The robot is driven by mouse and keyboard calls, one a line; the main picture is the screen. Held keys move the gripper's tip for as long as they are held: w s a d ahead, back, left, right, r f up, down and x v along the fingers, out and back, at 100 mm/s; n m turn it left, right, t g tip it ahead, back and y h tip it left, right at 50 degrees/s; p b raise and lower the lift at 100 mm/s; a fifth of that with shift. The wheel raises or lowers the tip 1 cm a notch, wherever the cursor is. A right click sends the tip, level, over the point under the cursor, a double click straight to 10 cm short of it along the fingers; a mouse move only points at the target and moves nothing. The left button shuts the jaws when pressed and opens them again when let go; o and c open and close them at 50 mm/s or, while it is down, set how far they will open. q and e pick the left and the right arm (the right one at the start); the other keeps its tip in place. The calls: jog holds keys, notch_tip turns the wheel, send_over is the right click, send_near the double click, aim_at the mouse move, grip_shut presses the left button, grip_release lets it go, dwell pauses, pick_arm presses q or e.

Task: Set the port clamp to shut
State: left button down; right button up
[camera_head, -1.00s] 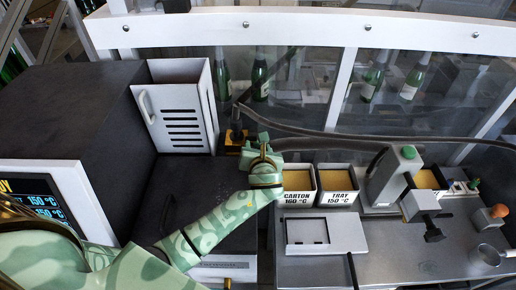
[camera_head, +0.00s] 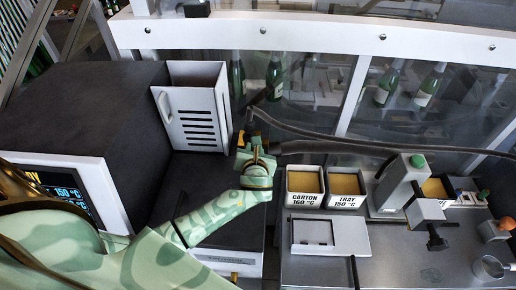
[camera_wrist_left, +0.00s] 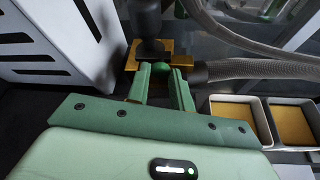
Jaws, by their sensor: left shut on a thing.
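The port clamp shows as a small yellow-gold part (camera_head: 241,138) beside the white slotted bin, mostly hidden behind my left gripper (camera_head: 249,150) in the head view. In the left wrist view, the clamp's yellow-gold plate (camera_wrist_left: 132,58) sits around a dark upright cylinder, and a round green knob (camera_wrist_left: 161,68) is in front of it. My left gripper's green fingers (camera_wrist_left: 160,76) are on either side of this knob and shut on it. I cannot tell the clamp's setting. My right gripper is not in view.
A white slotted bin (camera_head: 194,112) stands close on the left. A grey ribbed hose (camera_wrist_left: 255,69) runs right from the clamp. A glass-panelled frame with bottles stands behind.

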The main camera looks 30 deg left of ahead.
pick_arm(q)
jog(key=c, duration=1.2)
grip_release()
jog(key=shift+a, duration=0.2)
jog(key=shift+c, duration=0.2)
jog(key=shift+o, duration=0.2)
jog(key=shift+s+a, duration=0.1)
jog(key=v, duration=1.5)
jog(key=shift+s, duration=0.3)
jog(key=shift+s+d+r, duration=0.2)
jog(key=shift+s+d, duration=0.05)
jog(key=shift+d, duration=0.1)
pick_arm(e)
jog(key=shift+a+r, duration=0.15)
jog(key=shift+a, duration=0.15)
pick_arm(q)
jog(key=shift+f, duration=0.1)
